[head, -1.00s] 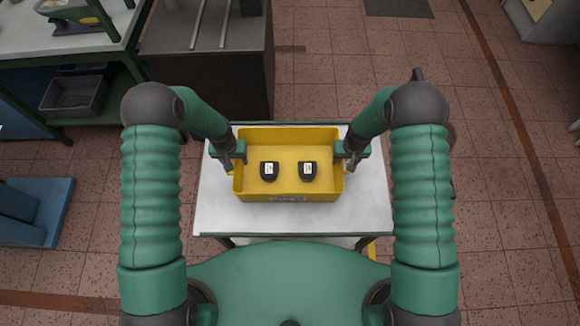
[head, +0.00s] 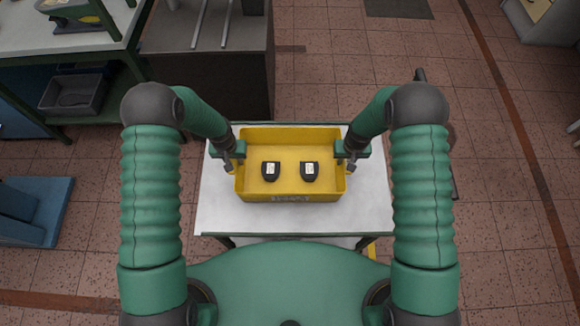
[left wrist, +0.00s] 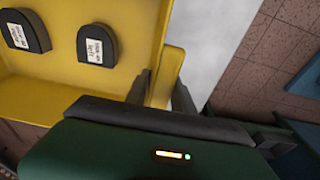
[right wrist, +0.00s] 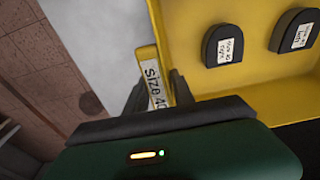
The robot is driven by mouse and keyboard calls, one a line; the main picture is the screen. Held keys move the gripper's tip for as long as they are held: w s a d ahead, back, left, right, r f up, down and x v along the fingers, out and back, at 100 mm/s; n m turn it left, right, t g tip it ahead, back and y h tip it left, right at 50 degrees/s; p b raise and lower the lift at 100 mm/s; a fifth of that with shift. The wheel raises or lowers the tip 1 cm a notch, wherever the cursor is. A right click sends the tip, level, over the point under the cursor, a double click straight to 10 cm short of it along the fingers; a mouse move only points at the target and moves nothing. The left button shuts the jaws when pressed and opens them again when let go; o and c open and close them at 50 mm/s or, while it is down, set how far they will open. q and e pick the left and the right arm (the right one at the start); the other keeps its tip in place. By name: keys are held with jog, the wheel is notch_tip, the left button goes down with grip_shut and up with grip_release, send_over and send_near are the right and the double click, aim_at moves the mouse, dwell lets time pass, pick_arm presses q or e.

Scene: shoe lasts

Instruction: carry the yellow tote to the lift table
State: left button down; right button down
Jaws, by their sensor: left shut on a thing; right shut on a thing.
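The yellow tote (head: 291,190) is at or just above a white-topped table (head: 220,215) in front of me; I cannot tell if its base touches. Two dark shoe-last pieces (head: 271,172) (head: 310,171) with white labels lie inside it. My left gripper (head: 229,160) is shut on the tote's left side, seen closely in the left wrist view (left wrist: 160,90). My right gripper (head: 351,160) is shut on its right side; the right wrist view (right wrist: 153,90) shows a white size label there. No table in view is clearly marked as the lift table.
A dark cabinet with two rails (head: 208,85) stands beyond the table to the left. A green-framed bench (head: 120,65) with a grey bin (head: 75,95) is at far left. A blue structure (head: 40,215) is at left. Tiled floor (head: 500,130) at right is mostly clear.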

pick_arm(q)
jog(key=shift+r, duration=0.15)
pick_arm(e)
jog(key=shift+r, duration=0.15)
dwell(0.6)
